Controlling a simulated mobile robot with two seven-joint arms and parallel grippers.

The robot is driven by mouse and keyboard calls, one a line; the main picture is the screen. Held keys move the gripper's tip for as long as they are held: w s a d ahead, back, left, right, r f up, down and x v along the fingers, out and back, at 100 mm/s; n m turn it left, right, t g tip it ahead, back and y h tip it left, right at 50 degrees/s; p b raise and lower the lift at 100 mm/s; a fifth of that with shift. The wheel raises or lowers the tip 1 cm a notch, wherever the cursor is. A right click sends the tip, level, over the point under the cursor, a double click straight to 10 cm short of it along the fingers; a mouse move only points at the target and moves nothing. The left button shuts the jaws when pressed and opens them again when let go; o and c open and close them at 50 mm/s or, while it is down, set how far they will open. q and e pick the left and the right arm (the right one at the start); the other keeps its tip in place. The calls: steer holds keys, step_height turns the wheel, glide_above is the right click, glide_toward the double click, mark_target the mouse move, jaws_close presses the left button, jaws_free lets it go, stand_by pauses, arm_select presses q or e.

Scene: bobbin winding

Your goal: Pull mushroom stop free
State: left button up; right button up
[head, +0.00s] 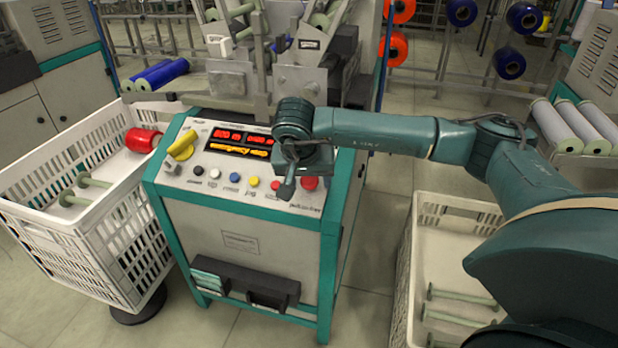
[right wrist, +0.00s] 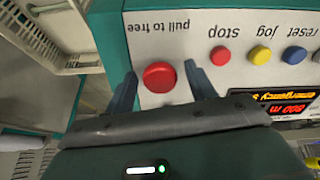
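The red mushroom stop (head: 310,183) sits at the right end of the sloped control panel (head: 222,190), partly behind my right gripper (head: 297,184). In the right wrist view the mushroom stop (right wrist: 159,77) is a round red knob beside the words "pull to free". My right gripper (right wrist: 161,86) is open, with one finger on each side of the knob and a gap to both. I cannot tell how deep the fingertips reach beside it. My left gripper is not in view.
A smaller red stop button (right wrist: 220,56), a yellow jog button (right wrist: 261,54) and a blue reset button (right wrist: 294,55) run along the panel. A yellow rotary handle (head: 182,146) is at its left. White crates (head: 130,250) stand on both sides of the cabinet.

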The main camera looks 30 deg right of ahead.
steer(key=shift+o, duration=0.5)
steer(key=shift+p+v, duration=0.7)
steer(key=shift+v, duration=0.1)
steer(key=p+v, duration=0.4)
steer(key=v, duration=0.2)
steer(key=shift+r, duration=0.2)
steer(key=shift+a, duration=0.15)
